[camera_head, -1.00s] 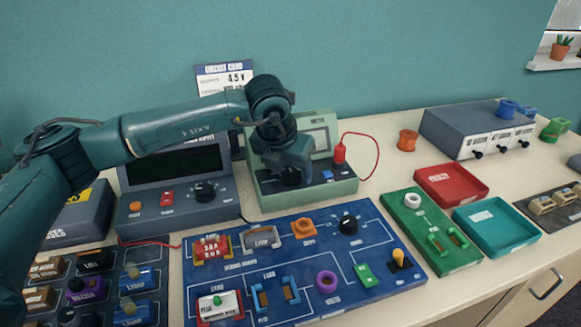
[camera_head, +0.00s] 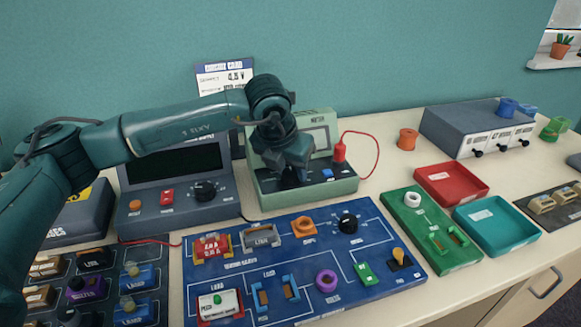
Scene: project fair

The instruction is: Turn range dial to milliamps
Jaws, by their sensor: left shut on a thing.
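The pale green meter (camera_head: 262,194) stands behind the blue circuit board, with a grey screen (camera_head: 320,139) partly hidden by my left arm. Its black range dial (camera_head: 289,181) is mostly covered by my left gripper (camera_head: 290,174), which reaches down over the front panel and is shut on it. I cannot read the dial's setting or marks. A blue button (camera_head: 326,174) and a red plug (camera_head: 339,151) with a red lead are to the right of the dial. My right gripper is not in view.
A dark grey power unit (camera_head: 165,217) with its own black knob (camera_head: 205,190) stands close on the left. The blue board (camera_head: 215,275) with several parts lies in front. Red (camera_head: 451,199) and teal (camera_head: 509,242) trays are at the right.

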